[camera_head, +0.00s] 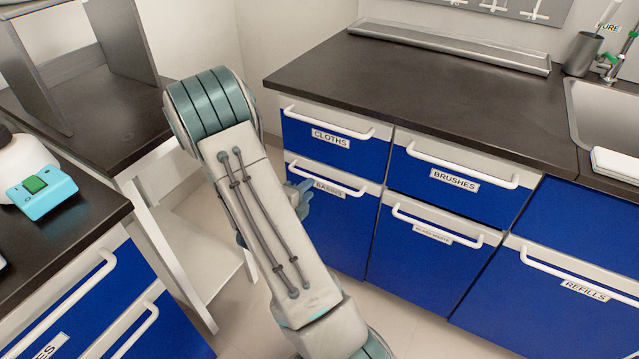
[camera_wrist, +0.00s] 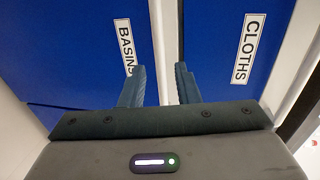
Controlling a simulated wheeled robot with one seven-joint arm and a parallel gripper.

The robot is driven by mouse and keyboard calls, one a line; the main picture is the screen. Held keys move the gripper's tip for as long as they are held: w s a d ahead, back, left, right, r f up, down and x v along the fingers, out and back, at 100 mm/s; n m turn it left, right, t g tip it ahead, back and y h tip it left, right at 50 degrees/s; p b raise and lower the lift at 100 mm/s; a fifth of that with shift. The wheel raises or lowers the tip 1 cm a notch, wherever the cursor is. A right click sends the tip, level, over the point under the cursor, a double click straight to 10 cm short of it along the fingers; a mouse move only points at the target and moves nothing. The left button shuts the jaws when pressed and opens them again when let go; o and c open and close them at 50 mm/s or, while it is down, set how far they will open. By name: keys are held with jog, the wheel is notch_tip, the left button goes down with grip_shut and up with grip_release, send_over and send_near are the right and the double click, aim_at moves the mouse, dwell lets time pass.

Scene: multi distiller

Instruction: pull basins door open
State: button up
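The blue basins door (camera_head: 340,235) sits below the cloths drawer in the left column of the cabinet and looks closed. Its white bar handle (camera_head: 322,180) and label are partly hidden by my arm. In the wrist view the door (camera_wrist: 70,60) with its BASINS label is on the left. My gripper (camera_wrist: 160,85) has its two fingers apart, with the pale strip along the door's handle edge (camera_wrist: 166,45) showing between them. Whether the fingers touch the handle cannot be told. In the head view my gripper is mostly behind my arm, close to the door front.
The cloths drawer (camera_head: 300,135) is directly above, with its own bar handle. The brushes drawer (camera_head: 440,190) and another labelled door (camera_head: 420,250) are to the right. Some floor is clear before the cabinet.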

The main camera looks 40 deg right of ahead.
aim_at(318, 181)
jog(key=b+x, duration=0.1)
jog(key=x, duration=0.6)
jog(key=shift+r, duration=0.1)
grip_shut()
